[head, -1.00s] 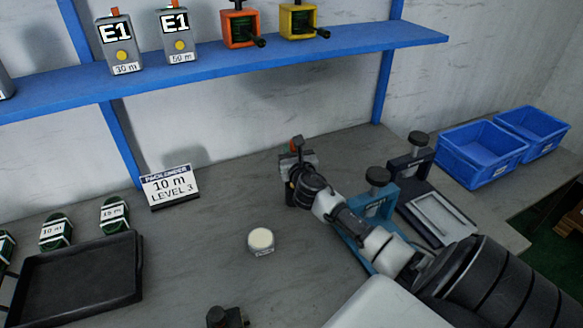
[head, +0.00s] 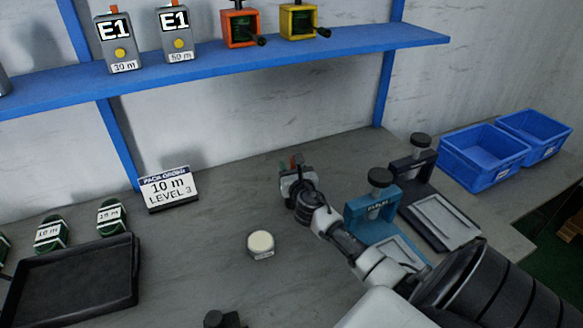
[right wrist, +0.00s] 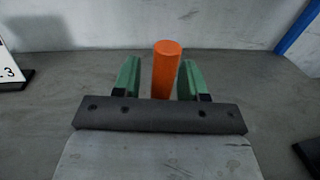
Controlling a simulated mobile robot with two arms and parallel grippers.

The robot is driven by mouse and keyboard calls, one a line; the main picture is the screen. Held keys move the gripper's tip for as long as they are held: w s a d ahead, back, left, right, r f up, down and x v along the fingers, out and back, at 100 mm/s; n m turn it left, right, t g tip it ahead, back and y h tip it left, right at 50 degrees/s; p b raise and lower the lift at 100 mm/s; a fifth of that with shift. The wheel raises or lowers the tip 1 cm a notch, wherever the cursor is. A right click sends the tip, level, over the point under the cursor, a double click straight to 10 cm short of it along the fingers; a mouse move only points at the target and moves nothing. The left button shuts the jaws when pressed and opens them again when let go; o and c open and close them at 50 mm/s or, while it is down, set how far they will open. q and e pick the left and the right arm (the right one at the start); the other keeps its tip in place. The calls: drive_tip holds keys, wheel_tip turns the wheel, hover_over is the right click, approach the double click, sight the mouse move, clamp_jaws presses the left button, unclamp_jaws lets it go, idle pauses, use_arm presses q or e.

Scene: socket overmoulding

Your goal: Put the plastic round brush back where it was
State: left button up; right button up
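The brush shows as an upright orange cylinder (right wrist: 165,70) in the right wrist view, which I take to be its handle. My right gripper (right wrist: 158,78) has its green fingers apart on either side of it in the picture. There is a clear gap to the left finger; the cylinder nearly meets the right finger. Its lower end is hidden behind the dark gripper bar. In the head view a small orange tip (head: 293,161) shows behind my right gripper (head: 297,178), over the back of the worktop; bristles are not visible. My left gripper is not in view.
A teal press (head: 370,212) and a dark press (head: 437,220) stand right of my right gripper, close to my arm. A white round pot (head: 261,241), a sign (head: 168,189) and a black tray (head: 70,285) are left. Blue bins (head: 484,155) stand at far right.

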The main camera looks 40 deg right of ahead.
drive_tip(key=shift+r, duration=0.1)
drive_tip(key=shift+s, duration=0.1)
drive_tip(key=v, duration=1.1)
drive_tip(key=shift+s+a, duration=0.2)
drive_tip(key=shift+s, duration=0.15)
